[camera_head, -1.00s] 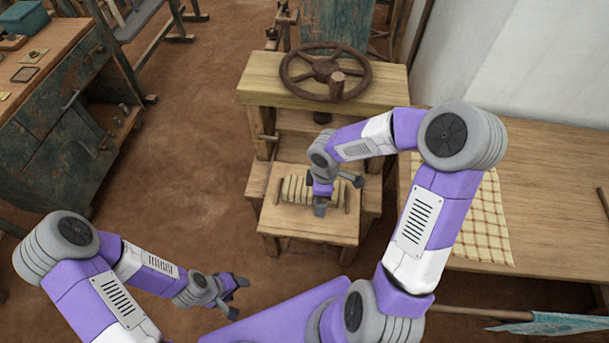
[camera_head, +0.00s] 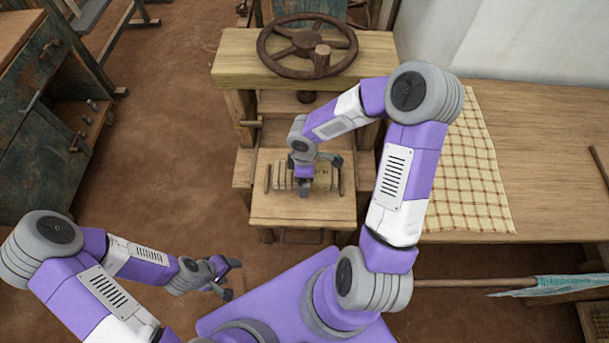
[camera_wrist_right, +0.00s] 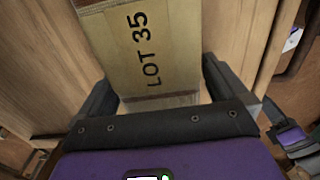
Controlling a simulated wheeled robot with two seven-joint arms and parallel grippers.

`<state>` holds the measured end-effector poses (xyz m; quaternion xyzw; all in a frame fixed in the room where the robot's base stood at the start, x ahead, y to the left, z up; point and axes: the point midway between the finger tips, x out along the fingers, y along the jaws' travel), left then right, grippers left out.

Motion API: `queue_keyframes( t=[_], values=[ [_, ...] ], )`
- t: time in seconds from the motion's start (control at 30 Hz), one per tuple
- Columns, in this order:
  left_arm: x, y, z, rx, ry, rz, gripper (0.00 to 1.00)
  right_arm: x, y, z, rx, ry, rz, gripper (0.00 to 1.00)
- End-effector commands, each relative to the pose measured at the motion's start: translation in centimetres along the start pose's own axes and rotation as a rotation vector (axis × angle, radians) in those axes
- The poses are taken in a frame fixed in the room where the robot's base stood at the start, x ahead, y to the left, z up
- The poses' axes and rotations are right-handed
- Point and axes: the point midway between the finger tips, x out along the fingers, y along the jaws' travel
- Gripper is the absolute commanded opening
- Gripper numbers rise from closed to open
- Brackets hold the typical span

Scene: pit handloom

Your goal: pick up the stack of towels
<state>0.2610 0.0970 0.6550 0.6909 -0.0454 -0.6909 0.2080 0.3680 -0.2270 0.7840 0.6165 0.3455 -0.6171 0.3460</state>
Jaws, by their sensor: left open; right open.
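A pale cream stack (camera_head: 322,178), which I take for the towels, lies on the low wooden bed of the press. My right gripper (camera_head: 318,176) reaches down over it, open, and hides part of it. In the right wrist view a beige block-like thing marked "LOT 35" (camera_wrist_right: 125,45), probably the stack or its band, lies between the open fingers of that gripper (camera_wrist_right: 158,85). I cannot tell whether the fingers touch it. My left gripper (camera_head: 231,280) is open and empty, low at the left of the press.
The press (camera_head: 375,52) has a dark handwheel (camera_head: 307,45) above and behind the stack. A wooden table (camera_head: 555,150) with a checked cloth (camera_head: 470,180) stands to the right. A worn cabinet (camera_head: 40,150) stands at the left. Brown floor (camera_head: 170,150) between is clear.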

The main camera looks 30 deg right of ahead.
Motion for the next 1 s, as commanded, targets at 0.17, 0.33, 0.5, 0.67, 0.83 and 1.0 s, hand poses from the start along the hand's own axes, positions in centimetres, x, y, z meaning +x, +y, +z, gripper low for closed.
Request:
queue_keyframes(
  t=[0.17, 0.33, 0.5, 0.67, 0.83, 1.0],
  values=[
    [-0.1, 0.0, 0.0, 0.000, 0.000, 0.000, 0.61, -0.1, 0.0, 0.0, 0.000, 0.000, 0.000, 0.94],
    [-0.1, 0.0, 0.0, 0.000, 0.000, 0.000, 0.61, -0.1, 0.0, 0.0, 0.001, 0.000, 0.000, 0.68],
    [-0.1, 0.0, 0.0, 0.000, 0.000, 0.000, 0.61, -0.1, 0.0, 0.0, 0.000, 0.001, 0.001, 0.46],
    [-0.1, 0.0, 0.0, 0.000, 0.000, 0.000, 0.61, -0.1, 0.0, 0.0, 0.000, 0.001, 0.001, 0.46],
    [-0.7, 0.3, 0.0, 0.000, 0.000, 0.000, 0.61, -1.6, 0.1, 0.0, 0.002, 0.001, 0.004, 0.46],
    [-2.2, 0.8, 0.1, 0.000, 0.000, 0.000, 0.61, -5.2, 0.1, -0.1, 0.002, 0.002, 0.006, 0.46]
  ],
)
